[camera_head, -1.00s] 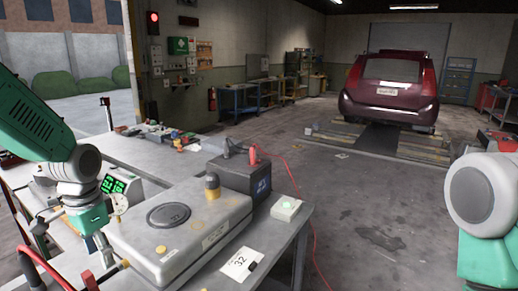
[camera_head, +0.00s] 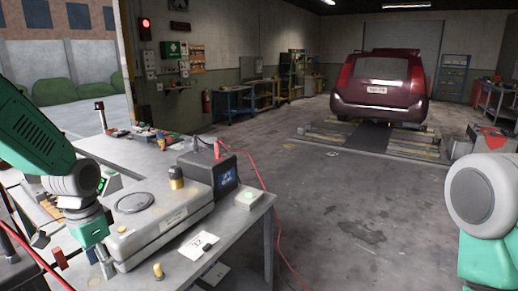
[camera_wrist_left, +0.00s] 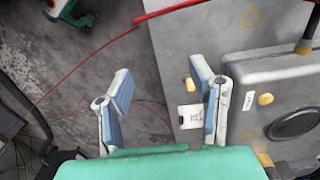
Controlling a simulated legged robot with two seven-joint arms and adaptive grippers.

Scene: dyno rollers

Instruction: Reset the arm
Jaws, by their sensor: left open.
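My left arm (camera_head: 70,180) comes in from the left in the head view, and its gripper (camera_head: 103,257) hangs at the near left side of the workbench, partly cut by the arm. In the left wrist view, the left gripper (camera_wrist_left: 160,88) has its two blue-padded fingers spread wide with nothing between them. Below them are the floor and the bench edge. My right arm (camera_head: 488,215) shows only as a white and green link at the right; its gripper is outside the view.
The workbench (camera_head: 232,240) carries a grey box (camera_head: 165,215), a dark unit with a screen (camera_head: 222,175), a small green-topped device (camera_head: 249,197) and a number card (camera_head: 198,246). A red cable (camera_head: 277,235) trails to the floor. A maroon car (camera_head: 378,88) stands behind; the middle floor is clear.

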